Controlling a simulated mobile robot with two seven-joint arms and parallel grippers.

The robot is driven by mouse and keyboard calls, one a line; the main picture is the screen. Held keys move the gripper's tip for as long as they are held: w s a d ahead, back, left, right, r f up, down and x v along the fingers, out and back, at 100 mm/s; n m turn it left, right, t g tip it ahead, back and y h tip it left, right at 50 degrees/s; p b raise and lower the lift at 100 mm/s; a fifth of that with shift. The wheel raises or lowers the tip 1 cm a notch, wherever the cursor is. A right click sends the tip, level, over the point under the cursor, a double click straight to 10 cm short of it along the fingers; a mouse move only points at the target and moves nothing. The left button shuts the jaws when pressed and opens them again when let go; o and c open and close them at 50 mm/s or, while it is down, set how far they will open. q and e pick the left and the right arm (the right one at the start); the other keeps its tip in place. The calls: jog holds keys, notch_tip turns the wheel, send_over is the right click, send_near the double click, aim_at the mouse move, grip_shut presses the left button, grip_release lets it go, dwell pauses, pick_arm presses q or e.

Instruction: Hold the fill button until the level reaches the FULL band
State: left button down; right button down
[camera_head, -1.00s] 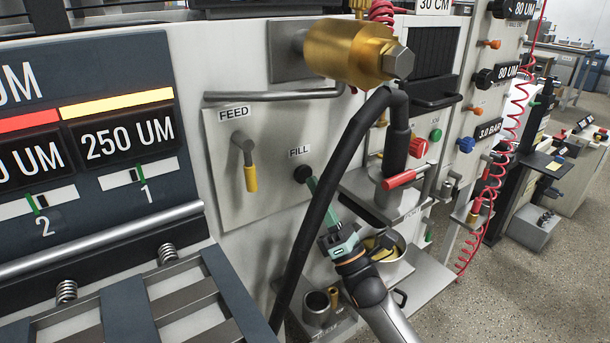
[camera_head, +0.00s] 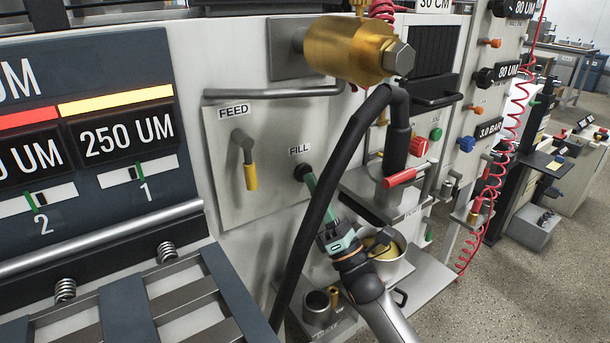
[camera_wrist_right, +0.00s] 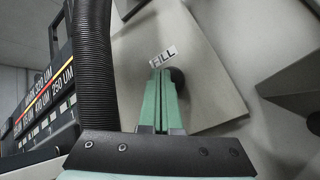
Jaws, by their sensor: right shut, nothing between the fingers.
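The black round fill button (camera_head: 302,172) sits on the light grey panel under the FILL label (camera_head: 300,149). My right gripper (camera_head: 310,183) is shut and empty, with its green fingertips at the button. In the right wrist view the shut fingers (camera_wrist_right: 157,80) overlap the left side of the button (camera_wrist_right: 177,76). I cannot tell how far the button is pressed in. The level and the FULL band are not identifiable in these frames. My left gripper is not in view.
A FEED lever with a yellow grip (camera_head: 250,177) is left of the button. A black hose (camera_head: 318,215) arcs down past my right gripper from near the brass cylinder (camera_head: 345,50). A metal pot (camera_head: 392,262) and small cups (camera_head: 317,306) stand low on a ledge.

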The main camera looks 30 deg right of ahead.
jog(key=shift+w, duration=0.55)
dwell(0.7)
jog(key=shift+s, duration=0.1)
dwell(4.9)
jog(key=shift+s, duration=0.85)
jog(key=shift+s+d+p, duration=0.15)
jog(key=shift+s+p, duration=0.35)
jog(key=shift+s, duration=0.75)
jog(key=shift+s+d+p, duration=0.1)
jog(key=shift+s+p, duration=0.35)
jog(key=shift+s, duration=0.8)
